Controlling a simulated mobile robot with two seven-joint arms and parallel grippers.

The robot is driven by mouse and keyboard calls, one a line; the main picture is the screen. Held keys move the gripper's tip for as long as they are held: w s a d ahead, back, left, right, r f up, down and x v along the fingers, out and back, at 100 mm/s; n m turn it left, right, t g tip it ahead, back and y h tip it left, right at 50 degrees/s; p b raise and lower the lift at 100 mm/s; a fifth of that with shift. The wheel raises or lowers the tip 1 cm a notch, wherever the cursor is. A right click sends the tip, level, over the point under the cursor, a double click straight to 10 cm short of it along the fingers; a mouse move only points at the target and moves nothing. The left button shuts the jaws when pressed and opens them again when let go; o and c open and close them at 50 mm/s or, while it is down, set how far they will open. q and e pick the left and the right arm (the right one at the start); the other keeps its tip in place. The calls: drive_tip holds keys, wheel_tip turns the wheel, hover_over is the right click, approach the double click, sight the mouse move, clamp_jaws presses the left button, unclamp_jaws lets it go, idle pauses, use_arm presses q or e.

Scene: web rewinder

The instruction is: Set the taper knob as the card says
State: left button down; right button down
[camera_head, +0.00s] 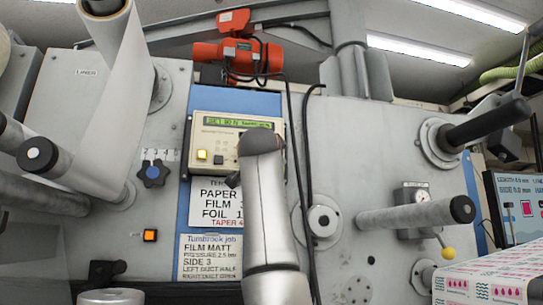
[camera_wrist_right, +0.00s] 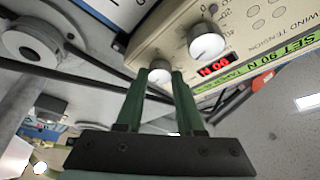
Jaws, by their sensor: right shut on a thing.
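The cream tension controller (camera_head: 208,135) has a lit green display; it also shows in the right wrist view (camera_wrist_right: 165,32), with a red readout (camera_wrist_right: 213,67). There, my right gripper (camera_wrist_right: 159,84) has its green fingers closed around the white taper knob (camera_wrist_right: 160,73), at the controller's edge. Its scale cannot be read. A second white knob (camera_wrist_right: 206,44) is beside it, apart from the fingers. In the head view my right arm hides the knobs. The tension card (camera_head: 208,205) lists paper, film, foil and a red taper line, partly covered by my arm. My left gripper is not in view.
A job card (camera_head: 208,257) reading film matt hangs below. A blue star knob (camera_head: 153,173) and a lit orange button (camera_head: 150,235) are to the left. Black cables (camera_head: 303,180) hang just right of my arm. Rollers (camera_head: 415,215) stick out at the right.

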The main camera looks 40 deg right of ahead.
drive_tip(key=shift+m+g, duration=0.3)
drive_tip(key=shift+m, duration=0.3)
drive_tip(key=c, duration=0.5)
unclamp_jaws()
drive_tip(key=b+v, duration=0.5)
drive_tip(key=v, duration=0.7)
drive_tip(key=shift+s+a+f+b, duration=0.1)
drive_tip(key=shift+s+a+b, duration=0.1)
drive_tip(key=shift+b, duration=0.2)
